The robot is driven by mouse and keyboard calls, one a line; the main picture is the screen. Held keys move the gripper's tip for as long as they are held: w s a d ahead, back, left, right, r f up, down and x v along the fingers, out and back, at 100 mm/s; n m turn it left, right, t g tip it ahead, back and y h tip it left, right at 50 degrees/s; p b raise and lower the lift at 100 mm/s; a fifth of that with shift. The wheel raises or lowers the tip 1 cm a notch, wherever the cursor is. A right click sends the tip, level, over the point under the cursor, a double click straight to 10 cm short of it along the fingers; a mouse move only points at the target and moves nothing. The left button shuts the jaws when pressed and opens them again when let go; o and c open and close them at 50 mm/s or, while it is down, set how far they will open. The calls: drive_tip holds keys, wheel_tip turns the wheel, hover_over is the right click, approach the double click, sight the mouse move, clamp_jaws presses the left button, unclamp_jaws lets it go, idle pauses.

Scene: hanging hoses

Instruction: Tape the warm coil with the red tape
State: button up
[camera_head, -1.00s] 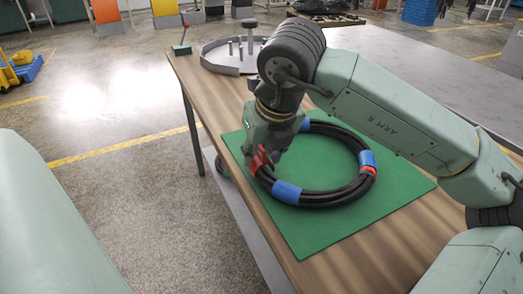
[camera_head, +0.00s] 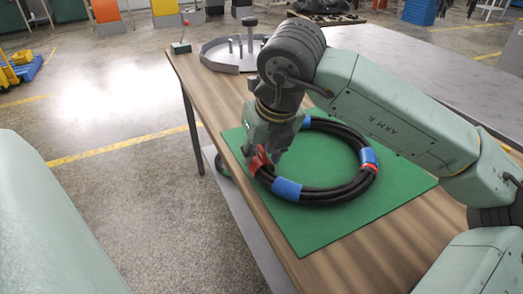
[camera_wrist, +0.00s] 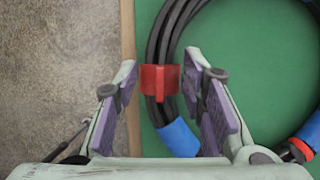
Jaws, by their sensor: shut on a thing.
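A black hose coil (camera_head: 330,196) lies on the green mat (camera_head: 318,235). It carries blue bands, one at its front (camera_head: 287,190) and one at its right side (camera_head: 368,155), with a thin red band (camera_head: 371,167) beside the right one. My gripper (camera_wrist: 160,72) is over the coil's left side, shut on a piece of red tape (camera_wrist: 159,79). The red tape lies across the hose strands between my fingertips; it also shows in the head view (camera_head: 259,158). I cannot tell whether it wraps fully around. Nothing visible shows which coil is warm.
A grey tray with upright pegs (camera_head: 228,55) stands at the table's far end, beside a small stand with a red knob (camera_head: 181,46). The wooden tabletop's left edge (camera_head: 235,185) is close to my gripper. A grey table (camera_head: 420,70) stands behind.

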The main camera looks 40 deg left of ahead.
drive_tip(key=shift+s+a+f+b, duration=0.1)
drive_tip(key=shift+f+b, duration=0.45)
drive_tip(key=shift+f, duration=0.05)
drive_tip(key=o, duration=1.2)
drive_tip(key=shift+f, duration=0.1)
drive_tip(key=v, duration=0.8)
drive_tip(key=shift+r, duration=0.45)
drive_tip(key=shift+s+a, duration=0.1)
